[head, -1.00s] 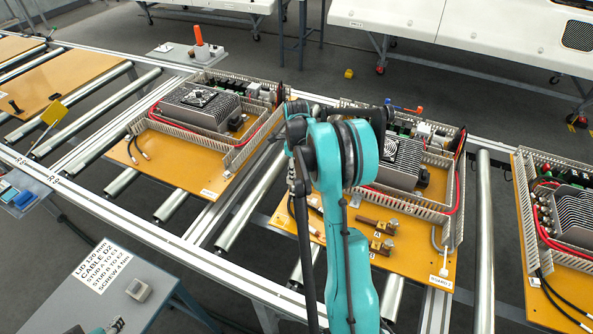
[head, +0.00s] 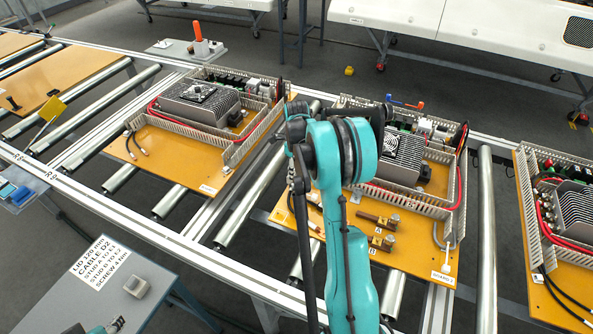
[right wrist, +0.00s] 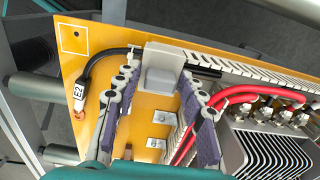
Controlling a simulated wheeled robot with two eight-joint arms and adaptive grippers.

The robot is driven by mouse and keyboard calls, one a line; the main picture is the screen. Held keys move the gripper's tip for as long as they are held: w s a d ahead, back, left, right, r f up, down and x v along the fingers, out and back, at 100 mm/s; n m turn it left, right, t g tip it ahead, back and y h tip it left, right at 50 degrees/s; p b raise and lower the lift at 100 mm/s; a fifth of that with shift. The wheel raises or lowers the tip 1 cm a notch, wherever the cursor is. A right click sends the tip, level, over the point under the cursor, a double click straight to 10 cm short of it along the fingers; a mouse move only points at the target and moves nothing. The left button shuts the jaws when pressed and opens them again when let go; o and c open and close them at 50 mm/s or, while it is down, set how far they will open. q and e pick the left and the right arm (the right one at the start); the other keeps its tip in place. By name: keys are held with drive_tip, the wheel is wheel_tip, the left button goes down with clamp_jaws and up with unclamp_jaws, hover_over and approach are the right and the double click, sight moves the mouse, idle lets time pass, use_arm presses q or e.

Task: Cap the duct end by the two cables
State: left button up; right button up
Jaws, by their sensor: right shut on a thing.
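In the right wrist view my right gripper (right wrist: 160,77) has its two purple-padded fingers on either side of a light grey end cap (right wrist: 164,70) and is shut on it. The cap is at the near end of the slotted duct (right wrist: 250,70); I cannot tell whether it is seated or just in front. A black cable (right wrist: 105,60) tagged E2 lies left of it, its lug on the orange board (right wrist: 72,40). A short black cable piece (right wrist: 203,70) shows right of the cap. In the head view my teal right arm hides this gripper, cap and duct end.
Red cables (right wrist: 235,92) and a finned heatsink (right wrist: 270,150) stand close right of the fingers. Copper bars (head: 378,220) lie on the middle board. Neighbouring boards sit left (head: 185,168) and right on the roller conveyor. A grey side table (head: 75,300) is at bottom left.

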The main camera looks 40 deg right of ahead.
drive_tip(key=shift+f, duration=0.15)
drive_tip(key=o, duration=1)
drive_tip(key=shift+o, duration=0.2)
wheel_tip(320, 180, up, 12)
